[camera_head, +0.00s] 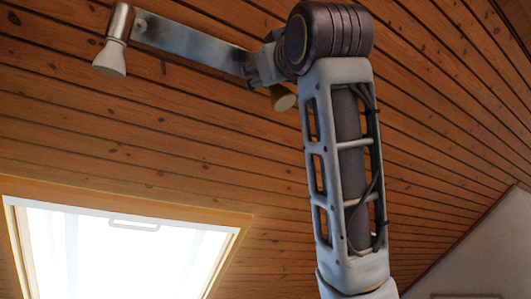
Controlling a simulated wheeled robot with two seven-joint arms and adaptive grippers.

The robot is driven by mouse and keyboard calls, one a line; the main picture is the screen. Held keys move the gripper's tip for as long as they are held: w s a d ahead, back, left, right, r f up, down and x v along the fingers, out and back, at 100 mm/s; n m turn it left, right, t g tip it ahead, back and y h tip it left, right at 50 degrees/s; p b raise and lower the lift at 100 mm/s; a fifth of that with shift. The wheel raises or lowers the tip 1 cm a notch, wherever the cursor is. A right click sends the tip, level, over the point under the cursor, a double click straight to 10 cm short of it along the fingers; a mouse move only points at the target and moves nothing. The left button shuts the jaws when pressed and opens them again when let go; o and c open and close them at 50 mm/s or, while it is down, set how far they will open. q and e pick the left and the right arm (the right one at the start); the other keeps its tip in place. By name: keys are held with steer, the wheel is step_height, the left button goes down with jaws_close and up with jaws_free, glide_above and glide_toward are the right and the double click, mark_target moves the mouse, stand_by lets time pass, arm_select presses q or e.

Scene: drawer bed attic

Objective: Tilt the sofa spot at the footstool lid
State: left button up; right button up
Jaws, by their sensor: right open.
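A ceiling spot light has a pale metal bar (190,48) under the sloping wooden ceiling. Its left spot (115,40) has a coppery body and a pale bulb facing down. A second spot (283,98) shows at the bar's right end, mostly hidden behind my right wrist and gripper. I cannot tell which one is the sofa spot. My right gripper (255,69) is small in view, open, and overlaps the bar's right end. I cannot tell whether it touches the bar or the second spot. The footstool lid and my left gripper are out of view.
The plank ceiling (450,110) slopes across the view. A bright skylight (115,255) with a wooden frame is at the lower left. A pale wall (495,245) is at the lower right. My right arm rises through the middle.

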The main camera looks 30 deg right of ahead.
stand_by(0.3)
jaws_close()
stand_by(0.4)
steer(key=shift+w+d+f+n+t+y+b, duration=0.15)
steer(key=shift+n+t+y+b, duration=0.2)
steer(key=shift+y+b, duration=0.2)
steer(key=shift+t+b, duration=0.35)
steer(key=shift+b, duration=0.05)
steer(key=shift+w, duration=0.1)
